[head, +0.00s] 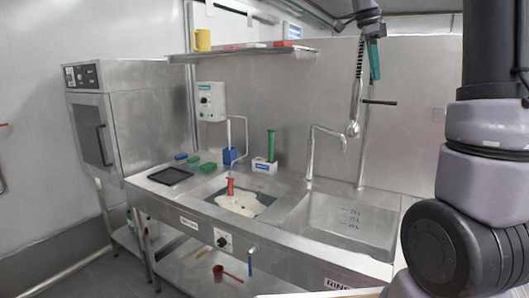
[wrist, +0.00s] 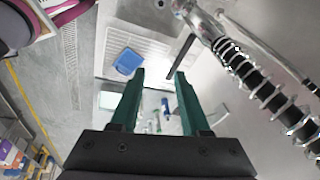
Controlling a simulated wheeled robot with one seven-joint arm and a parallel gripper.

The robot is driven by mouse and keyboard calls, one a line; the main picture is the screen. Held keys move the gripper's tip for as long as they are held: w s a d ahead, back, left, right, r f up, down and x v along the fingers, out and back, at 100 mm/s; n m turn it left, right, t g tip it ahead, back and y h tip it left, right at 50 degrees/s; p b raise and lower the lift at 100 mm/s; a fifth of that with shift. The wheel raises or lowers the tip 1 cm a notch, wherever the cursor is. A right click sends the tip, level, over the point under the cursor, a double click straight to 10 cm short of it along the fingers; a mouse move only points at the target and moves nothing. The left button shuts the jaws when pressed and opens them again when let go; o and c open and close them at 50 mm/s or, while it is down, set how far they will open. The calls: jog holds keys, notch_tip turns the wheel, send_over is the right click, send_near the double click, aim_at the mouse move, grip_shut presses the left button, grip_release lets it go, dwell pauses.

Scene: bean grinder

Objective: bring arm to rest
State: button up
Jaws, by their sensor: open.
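My gripper (head: 374,58) shows at the top of the head view, with its green fingers pointing down high above the sink unit. It is close to the spray hose and the tap post. In the wrist view, my gripper (wrist: 160,75) is open, with its two green fingers apart and nothing between them. My grey and black arm fills the right side of the head view.
The spring-coiled spray hose (wrist: 258,82) runs close to the right of my gripper; it also hangs in the head view (head: 357,85). A steel sink (head: 345,222), a wall shelf (head: 245,51) with a yellow mug (head: 202,40), and a steel oven (head: 135,110) stand around.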

jog(key=s+a+f+n+t+y, duration=0.1)
jog(key=s+a+f+n+t, duration=0.1)
jog(key=s+n, duration=0.3)
jog(key=s+a+f+n+t+y, duration=0.2)
jog(key=s+a+n, duration=0.3)
jog(key=s, duration=0.4)
jog(key=s+a+f+n+t+y, duration=0.2)
jog(key=s+a+f+n, duration=0.2)
jog(key=s+n, duration=0.3)
jog(key=shift+s+f, duration=0.2)
jog(key=shift+s, duration=0.3)
